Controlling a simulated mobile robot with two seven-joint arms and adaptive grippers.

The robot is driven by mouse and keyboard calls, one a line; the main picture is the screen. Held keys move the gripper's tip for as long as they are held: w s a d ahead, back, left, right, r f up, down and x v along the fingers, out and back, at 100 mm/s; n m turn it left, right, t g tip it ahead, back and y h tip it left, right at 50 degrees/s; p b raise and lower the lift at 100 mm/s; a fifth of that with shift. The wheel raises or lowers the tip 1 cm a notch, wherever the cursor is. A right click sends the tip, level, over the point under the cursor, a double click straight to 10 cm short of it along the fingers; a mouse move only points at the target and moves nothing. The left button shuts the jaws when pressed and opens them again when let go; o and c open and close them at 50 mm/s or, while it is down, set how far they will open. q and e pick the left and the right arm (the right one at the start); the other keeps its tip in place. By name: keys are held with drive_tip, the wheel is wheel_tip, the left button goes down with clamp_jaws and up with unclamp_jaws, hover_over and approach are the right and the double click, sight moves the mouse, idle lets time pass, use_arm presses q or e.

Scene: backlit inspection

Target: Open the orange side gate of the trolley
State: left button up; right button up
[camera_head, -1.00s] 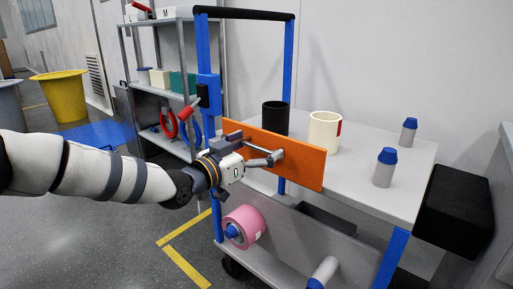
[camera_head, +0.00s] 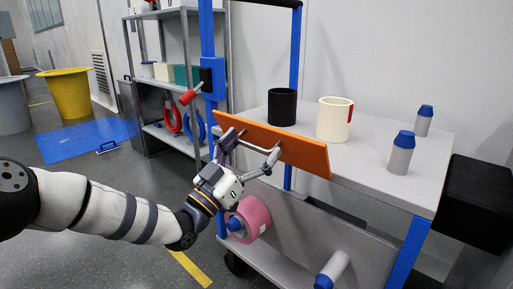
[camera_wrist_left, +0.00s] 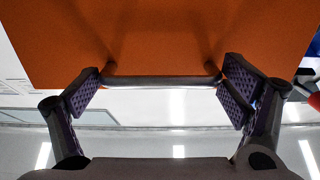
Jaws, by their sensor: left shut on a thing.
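The orange side gate (camera_head: 290,148) runs along the near edge of the trolley's top deck (camera_head: 370,165). It is tilted, its top edge leaning out toward my arm. Its grey bar handle (camera_head: 257,149) is on the outer face. In the left wrist view, the handle (camera_wrist_left: 162,82) crosses between the purple-padded fingers, with the orange gate (camera_wrist_left: 150,35) above. A red lever (camera_head: 190,96) sticks out from the blue trolley post (camera_head: 213,75). My right gripper is not in view.
On the deck stand a black cup (camera_head: 282,106), a cream cup (camera_head: 333,120) and two blue-capped bottles (camera_head: 401,155) (camera_head: 424,121). A pink roll (camera_head: 250,218) lies on the lower shelf (camera_head: 300,255). A grey shelf rack stands behind; open floor lies left.

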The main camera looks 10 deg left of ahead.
use_arm(q)
drive_tip(key=shift+a+f, duration=0.15)
drive_tip(key=shift+f, duration=0.05)
drive_tip(key=shift+s+a+f, duration=0.1)
drive_tip(key=shift+s+f, duration=0.15)
drive_tip(key=shift+f, duration=0.3)
drive_tip(key=o, duration=1.4)
drive_tip(key=shift+a+r, duration=0.1)
drive_tip(key=v, duration=1.2)
